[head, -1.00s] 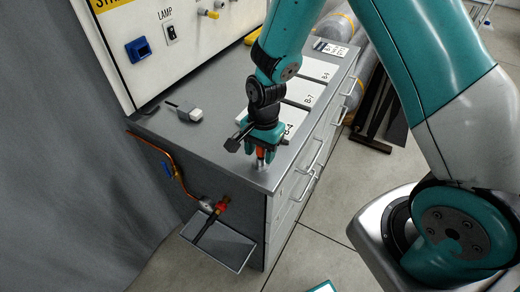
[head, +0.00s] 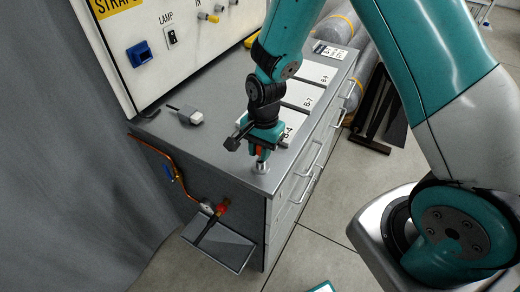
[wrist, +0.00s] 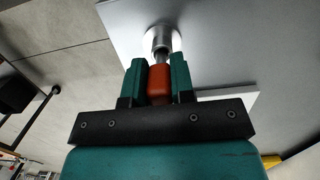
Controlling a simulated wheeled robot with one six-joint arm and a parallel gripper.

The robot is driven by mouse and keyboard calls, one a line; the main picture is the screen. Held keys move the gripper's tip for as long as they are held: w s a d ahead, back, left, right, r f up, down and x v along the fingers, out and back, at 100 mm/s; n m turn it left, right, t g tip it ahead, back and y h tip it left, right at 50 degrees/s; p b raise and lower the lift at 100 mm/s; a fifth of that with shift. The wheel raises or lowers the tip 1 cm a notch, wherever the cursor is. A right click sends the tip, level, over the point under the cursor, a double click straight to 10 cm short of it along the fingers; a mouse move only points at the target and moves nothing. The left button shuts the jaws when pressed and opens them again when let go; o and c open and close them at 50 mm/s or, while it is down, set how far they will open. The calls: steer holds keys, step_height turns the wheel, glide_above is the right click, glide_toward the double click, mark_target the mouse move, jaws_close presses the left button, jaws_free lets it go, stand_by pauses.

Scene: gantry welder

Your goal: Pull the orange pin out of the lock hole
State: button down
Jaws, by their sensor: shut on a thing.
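The orange pin (wrist: 160,84) is between the two teal fingers of my gripper (wrist: 159,78) in the wrist view. My gripper is shut on its orange head. A short grey shank shows between the head and the silver lock-hole collar (wrist: 158,36). In the head view my gripper (head: 263,146) points down just above the collar (head: 261,166), near the front corner of the grey bench top. The orange pin (head: 258,152) shows only in part between the fingers. I cannot tell whether the shank's tip is still inside the hole.
White labelled plates (head: 294,127) lie on the bench top (head: 220,150) behind my gripper. A small grey-white block (head: 196,118) lies to the left. A control panel (head: 185,55) stands at the back.

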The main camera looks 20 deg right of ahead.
steer(key=shift+r+p, duration=1.65)
steer(key=shift+r, duration=0.45)
